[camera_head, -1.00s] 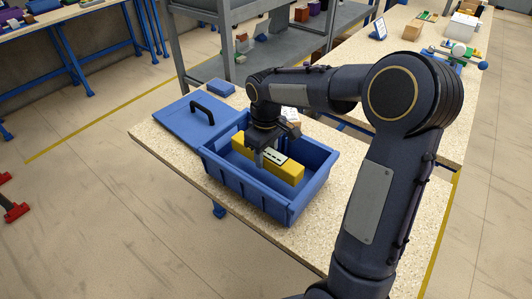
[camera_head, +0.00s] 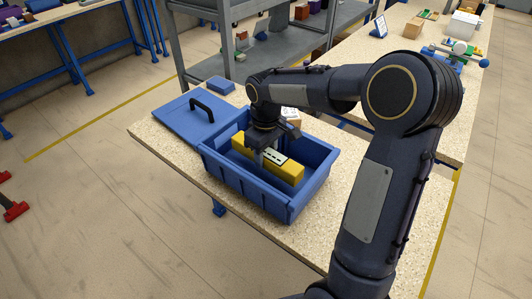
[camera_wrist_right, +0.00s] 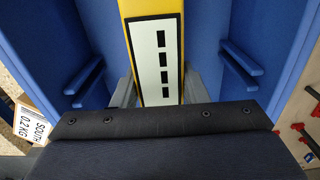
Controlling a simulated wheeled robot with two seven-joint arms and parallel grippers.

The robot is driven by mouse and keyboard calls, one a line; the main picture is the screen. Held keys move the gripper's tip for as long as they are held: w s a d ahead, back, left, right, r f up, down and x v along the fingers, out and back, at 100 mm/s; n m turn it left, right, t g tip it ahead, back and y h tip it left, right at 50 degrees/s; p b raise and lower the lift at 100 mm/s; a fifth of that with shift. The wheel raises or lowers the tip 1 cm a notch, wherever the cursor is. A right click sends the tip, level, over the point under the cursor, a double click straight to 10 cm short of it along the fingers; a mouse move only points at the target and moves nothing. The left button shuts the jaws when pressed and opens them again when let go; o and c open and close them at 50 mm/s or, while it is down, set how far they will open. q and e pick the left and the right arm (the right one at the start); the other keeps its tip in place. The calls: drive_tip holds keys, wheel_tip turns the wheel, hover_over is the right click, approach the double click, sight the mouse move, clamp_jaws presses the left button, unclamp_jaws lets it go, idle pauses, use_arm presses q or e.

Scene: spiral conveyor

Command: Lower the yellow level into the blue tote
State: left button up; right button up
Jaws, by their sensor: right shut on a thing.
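The yellow level (camera_head: 290,172) is a long yellow bar with a white label with black dashes. It lies within the walls of the blue tote (camera_head: 245,185) in the head view; whether it touches the floor I cannot tell. My right gripper (camera_head: 267,160) reaches down into the tote and is shut on the level near its middle. In the right wrist view the level (camera_wrist_right: 135,10) runs away between the two grey fingers (camera_wrist_right: 153,95), with the blue tote walls (camera_wrist_right: 245,40) on both sides. My left gripper is in neither view.
A blue lid (camera_head: 180,120) with a black handle (camera_head: 203,110) lies on the speckled table (camera_head: 170,150) left of the tote. A small blue box (camera_head: 220,86) is behind it. A labelled box (camera_wrist_right: 35,120) stands beside the tote. Grey shelving (camera_head: 240,70) stands behind.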

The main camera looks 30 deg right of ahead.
sight(266, 164)
drive_tip(key=shift+f+b, duration=1.35)
drive_tip(key=shift+f, duration=0.6)
idle(0.6)
drive_tip(key=o, duration=1.2)
